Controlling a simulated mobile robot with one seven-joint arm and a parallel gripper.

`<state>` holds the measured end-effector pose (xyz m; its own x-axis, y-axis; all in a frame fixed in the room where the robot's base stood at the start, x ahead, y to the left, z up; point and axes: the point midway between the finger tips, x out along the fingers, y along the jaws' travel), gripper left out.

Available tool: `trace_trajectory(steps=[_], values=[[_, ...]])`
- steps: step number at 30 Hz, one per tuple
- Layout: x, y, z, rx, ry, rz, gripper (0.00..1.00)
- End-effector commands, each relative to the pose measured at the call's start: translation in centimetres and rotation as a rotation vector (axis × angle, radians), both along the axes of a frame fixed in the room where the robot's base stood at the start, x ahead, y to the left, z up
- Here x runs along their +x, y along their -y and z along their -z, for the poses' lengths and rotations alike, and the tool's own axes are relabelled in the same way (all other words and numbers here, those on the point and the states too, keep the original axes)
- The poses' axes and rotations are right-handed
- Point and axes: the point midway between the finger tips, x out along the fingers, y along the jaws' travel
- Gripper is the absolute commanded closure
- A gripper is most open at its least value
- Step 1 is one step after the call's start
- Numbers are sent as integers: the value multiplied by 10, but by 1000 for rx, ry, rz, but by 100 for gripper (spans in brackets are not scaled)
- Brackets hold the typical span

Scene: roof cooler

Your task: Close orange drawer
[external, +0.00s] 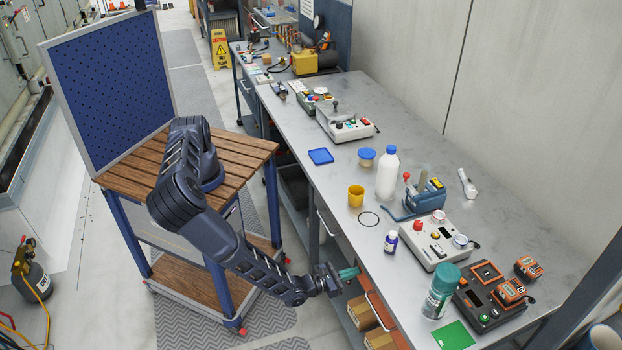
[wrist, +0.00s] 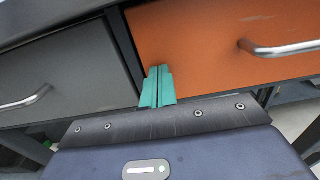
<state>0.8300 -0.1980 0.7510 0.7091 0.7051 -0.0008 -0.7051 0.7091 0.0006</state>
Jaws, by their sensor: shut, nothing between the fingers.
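The orange drawer (wrist: 210,40) has a silver bar handle (wrist: 280,48) and fills the upper right of the wrist view. In the external view only a strip of the orange drawer (external: 378,308) shows below the bench edge, and I cannot tell how far out it stands. My gripper (wrist: 157,82) is shut and empty, its teal fingers together at the orange drawer's left edge. I cannot tell whether they touch it. In the external view my gripper (external: 348,273) is beside the bench front, just left of the orange drawer.
A grey drawer (wrist: 55,75) with a bar handle lies left of the orange one. The metal bench top (external: 340,200) above holds bottles, a yellow cup (external: 356,196) and control boxes. Cardboard boxes (external: 362,313) sit on the shelf below.

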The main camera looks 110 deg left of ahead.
Motion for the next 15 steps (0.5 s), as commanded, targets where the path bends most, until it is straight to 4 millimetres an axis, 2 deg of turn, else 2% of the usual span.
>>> trace_trajectory(steps=[1,8,15], values=[[6,-7,-3,2,5,-5,100],[6,-7,-4,2,6,-5,100],[-12,12,-3,1,5,-1,100]])
